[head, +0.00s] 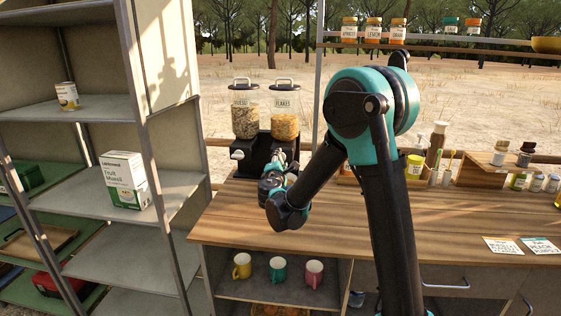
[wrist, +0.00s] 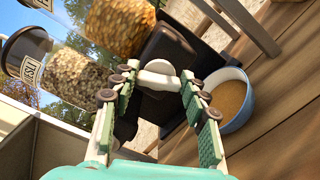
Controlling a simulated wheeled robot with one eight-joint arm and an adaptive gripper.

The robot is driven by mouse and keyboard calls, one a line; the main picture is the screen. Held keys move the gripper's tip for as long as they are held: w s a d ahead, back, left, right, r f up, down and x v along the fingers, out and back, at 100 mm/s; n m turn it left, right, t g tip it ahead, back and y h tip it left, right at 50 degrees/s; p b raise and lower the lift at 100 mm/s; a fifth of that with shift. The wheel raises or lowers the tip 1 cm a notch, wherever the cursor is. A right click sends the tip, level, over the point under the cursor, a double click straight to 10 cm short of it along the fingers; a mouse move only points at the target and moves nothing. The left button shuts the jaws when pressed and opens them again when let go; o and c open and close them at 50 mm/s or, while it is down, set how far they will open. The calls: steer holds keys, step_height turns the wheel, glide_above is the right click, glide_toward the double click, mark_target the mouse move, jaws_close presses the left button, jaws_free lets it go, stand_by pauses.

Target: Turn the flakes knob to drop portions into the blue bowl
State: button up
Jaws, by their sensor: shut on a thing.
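The flakes jar (head: 285,117) stands at the right of a black double dispenser on the counter. In the wrist view its golden flakes (wrist: 117,25) show at the top. The white flakes knob (wrist: 158,76) sits between the fingertips of my gripper (wrist: 160,88), which is shut on it. In the head view my gripper (head: 275,180) is in front of the dispenser and hides this knob. The blue bowl (wrist: 246,112) shows in the wrist view, right of the fingers, with a tan-brown filling. I cannot make it out in the head view.
The muesli jar (head: 245,114) is left of the flakes, with its own white knob (head: 237,154). A shelf unit (head: 95,190) stands close on the left. Mugs (head: 278,270) are below the counter (head: 345,225). Spices and bottles stand at the right; the counter's middle is clear.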

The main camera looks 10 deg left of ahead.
steer(key=shift+f+m, duration=0.15)
steer(key=shift+m, duration=1.85)
steer(key=o, duration=1.2)
steer(key=shift+c, duration=0.2)
steer(key=shift+s, duration=0.1)
steer(key=s, duration=1.2)
steer(key=shift+a, duration=0.2)
